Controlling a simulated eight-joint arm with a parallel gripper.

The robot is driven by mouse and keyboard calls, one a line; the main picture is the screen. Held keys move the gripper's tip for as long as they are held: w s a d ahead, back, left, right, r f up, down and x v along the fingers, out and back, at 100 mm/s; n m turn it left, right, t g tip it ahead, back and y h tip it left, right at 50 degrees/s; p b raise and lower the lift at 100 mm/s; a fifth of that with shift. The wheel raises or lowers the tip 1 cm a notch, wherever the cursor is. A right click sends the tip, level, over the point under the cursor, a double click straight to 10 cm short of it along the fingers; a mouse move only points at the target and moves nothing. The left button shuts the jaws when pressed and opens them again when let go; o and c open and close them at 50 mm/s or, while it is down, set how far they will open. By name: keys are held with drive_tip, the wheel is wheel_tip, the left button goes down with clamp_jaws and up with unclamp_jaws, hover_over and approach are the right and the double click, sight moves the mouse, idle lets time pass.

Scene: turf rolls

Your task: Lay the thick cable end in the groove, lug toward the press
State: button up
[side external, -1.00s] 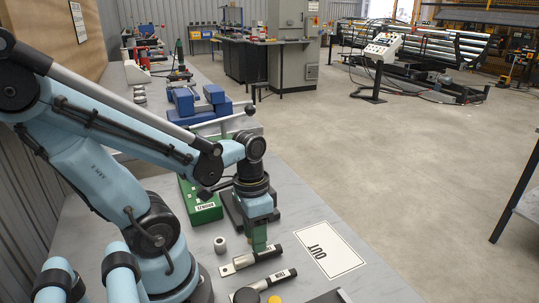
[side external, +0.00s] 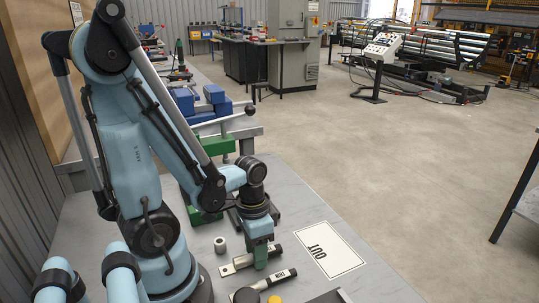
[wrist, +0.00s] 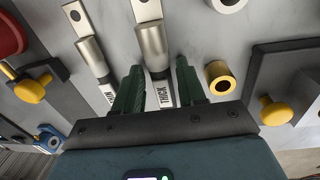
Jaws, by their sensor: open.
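The thick cable end (side external: 243,262) lies on the grey bench, with a flat holed lug, silver barrel and dark cable. It also shows in the wrist view (wrist: 152,48), its THICK label between my fingers. My gripper (side external: 261,266) is open and low over it. In the wrist view, the green fingers (wrist: 160,88) stand either side of it; I cannot tell whether they touch it. The thin cable end (side external: 268,282) lies beside it, and left of it in the wrist view (wrist: 90,55). I cannot make out the groove or the press with certainty.
A grey ring (side external: 220,244) stands near the lug. A yellow-rimmed ring (wrist: 219,78) lies close to the right finger. Dark plates with yellow knobs (wrist: 278,110) flank the area. The OUT card (side external: 330,250) lies flat at right, with clear bench around it.

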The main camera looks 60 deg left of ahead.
drive_tip(key=shift+c, duration=0.4)
clamp_jaws()
drive_tip(key=shift+r, duration=0.15)
drive_tip(key=shift+r, duration=1.85)
drive_tip(key=s+d+r, duration=0.4)
drive_tip(key=d+r, duration=0.3)
drive_tip(key=d, duration=0.4)
drive_tip(key=w+a+r, duration=0.3)
drive_tip(key=w, duration=0.6)
drive_tip(key=w+a+r, duration=0.4)
drive_tip(key=w, duration=0.5)
drive_tip(key=shift+w+a, duration=0.2)
